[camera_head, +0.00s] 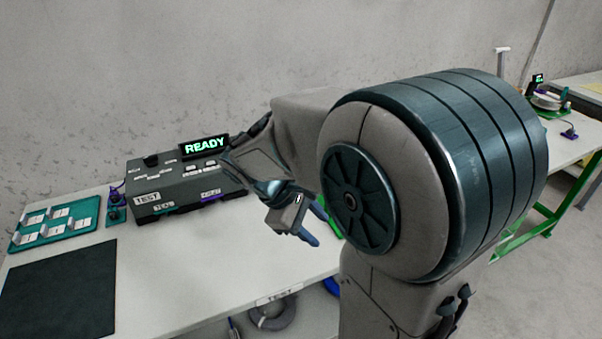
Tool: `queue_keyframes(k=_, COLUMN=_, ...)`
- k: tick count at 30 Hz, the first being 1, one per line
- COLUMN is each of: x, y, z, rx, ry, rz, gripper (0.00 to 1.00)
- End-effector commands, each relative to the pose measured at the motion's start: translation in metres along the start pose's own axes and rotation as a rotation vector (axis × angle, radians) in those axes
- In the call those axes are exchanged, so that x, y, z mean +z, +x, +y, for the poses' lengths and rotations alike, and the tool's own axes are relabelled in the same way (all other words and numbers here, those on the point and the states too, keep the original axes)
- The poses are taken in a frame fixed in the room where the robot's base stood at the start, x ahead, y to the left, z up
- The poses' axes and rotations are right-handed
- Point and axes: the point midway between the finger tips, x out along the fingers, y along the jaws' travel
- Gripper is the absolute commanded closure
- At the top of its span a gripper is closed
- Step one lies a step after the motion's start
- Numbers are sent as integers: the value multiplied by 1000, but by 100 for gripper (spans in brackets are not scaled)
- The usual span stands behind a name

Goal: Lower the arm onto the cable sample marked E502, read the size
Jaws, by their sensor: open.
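My gripper (319,229) is open, with blue fingers, above the table's right part in front of the tester. I see nothing between the fingers. A green thing (333,222) shows just behind them, mostly hidden by my arm. No label E502 is legible in this view. A teal tray (84,207) at the far left holds several small pieces with white tags, too small to read. A blue coil (331,286) and a grey coil (272,318) sit below the table's front edge, partly hidden or cut off.
A dark tester box (180,206) marked TEST stands at the back; its display (204,145) reads READY. A black mat (58,290) lies at front left. The white table (200,260) is clear in the middle. Another bench with green legs (545,212) stands at right.

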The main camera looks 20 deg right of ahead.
Motion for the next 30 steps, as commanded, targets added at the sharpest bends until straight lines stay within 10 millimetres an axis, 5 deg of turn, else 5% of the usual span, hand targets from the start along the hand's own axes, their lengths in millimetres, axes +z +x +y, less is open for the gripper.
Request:
queue_keyframes(k=6, x=-54, y=22, z=40, rx=207, ry=-323, rz=-322, gripper=56)
queue_keyframes(k=18, x=-152, y=12, z=77, rx=517, ry=-663, rz=-808, gripper=56)
queue_keyframes(k=24, x=-162, y=9, z=82, rx=557, ry=-693, rz=-872, gripper=56)
queue_keyframes(k=30, x=-148, y=24, z=101, rx=555, ry=-691, rz=-873, gripper=56)
